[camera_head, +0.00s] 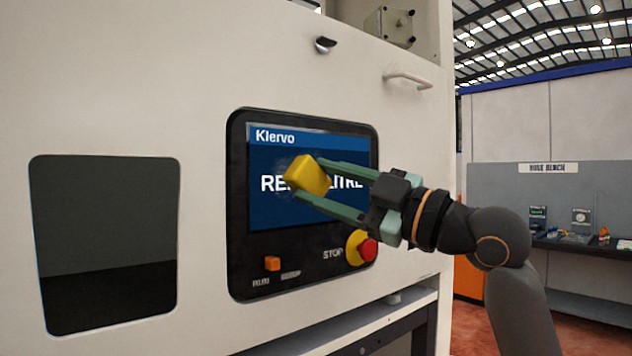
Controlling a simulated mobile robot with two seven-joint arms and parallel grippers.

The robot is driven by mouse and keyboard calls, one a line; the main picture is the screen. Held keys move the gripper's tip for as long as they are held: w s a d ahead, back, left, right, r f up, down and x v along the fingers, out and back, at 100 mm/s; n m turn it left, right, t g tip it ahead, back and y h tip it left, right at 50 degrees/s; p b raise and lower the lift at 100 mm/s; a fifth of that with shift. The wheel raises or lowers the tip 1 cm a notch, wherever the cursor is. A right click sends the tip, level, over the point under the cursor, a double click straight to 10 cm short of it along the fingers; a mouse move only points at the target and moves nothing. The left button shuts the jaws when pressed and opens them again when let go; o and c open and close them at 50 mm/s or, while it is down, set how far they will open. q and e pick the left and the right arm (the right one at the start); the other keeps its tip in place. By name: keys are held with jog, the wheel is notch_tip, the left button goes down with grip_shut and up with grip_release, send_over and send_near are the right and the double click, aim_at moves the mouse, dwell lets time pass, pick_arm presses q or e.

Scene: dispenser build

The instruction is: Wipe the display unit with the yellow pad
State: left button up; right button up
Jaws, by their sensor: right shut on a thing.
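The display unit (265,210) is a black-framed panel set in the white cabinet front, with a blue screen headed "Klervo". My right gripper (318,182) is shut on the yellow pad (306,175) and holds it in front of the middle of the screen. The pad and fingers hide part of the large white text. I cannot tell whether the pad touches the screen. My left gripper is not in view.
Below the screen are an orange switch (272,263) and a red stop button (368,250) on a yellow base, close under my right gripper. A dark window (105,240) is at left. A handle (408,79) and a latch (325,44) stick out above.

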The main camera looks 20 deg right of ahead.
jog(key=shift+w+d+p, duration=0.15)
jog(key=shift+w+d, duration=0.25)
jog(key=shift+d, duration=0.65)
jog(key=shift+w+d+p, duration=0.2)
jog(key=shift+w+d, duration=0.15)
jog(key=shift+d, duration=0.65)
jog(key=shift+w+d+p, duration=0.15)
jog(key=shift+w+d, duration=0.25)
jog(key=shift+d, duration=0.75)
